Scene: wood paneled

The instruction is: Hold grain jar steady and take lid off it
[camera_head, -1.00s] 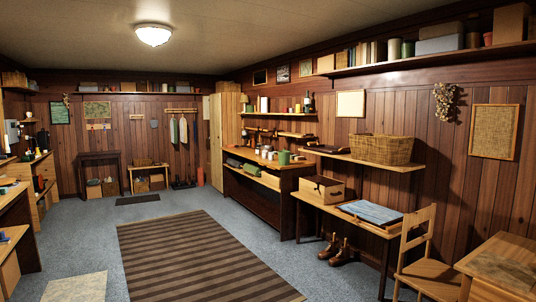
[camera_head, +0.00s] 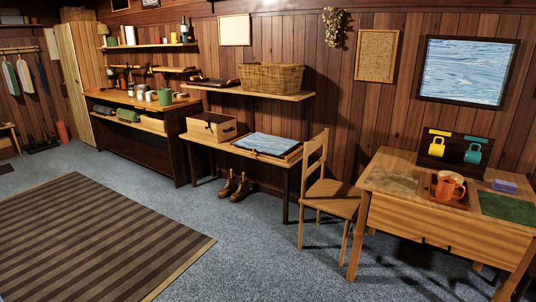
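I cannot pick out a grain jar or its lid for certain. On the dark workbench (camera_head: 150,149) at the left, a green container (camera_head: 165,96) stands beside smaller pale cups or jars (camera_head: 141,92), too small to tell apart. Several small items stand on the shelf above the workbench, also too small to name. Neither of my grippers is in view.
A striped rug (camera_head: 90,235) covers the floor at left. A wooden chair (camera_head: 330,192) stands between the desk with a wooden box (camera_head: 212,126) and the right table (camera_head: 410,212), which bears an orange mug (camera_head: 449,186). Grey carpet (camera_head: 255,250) in front is clear.

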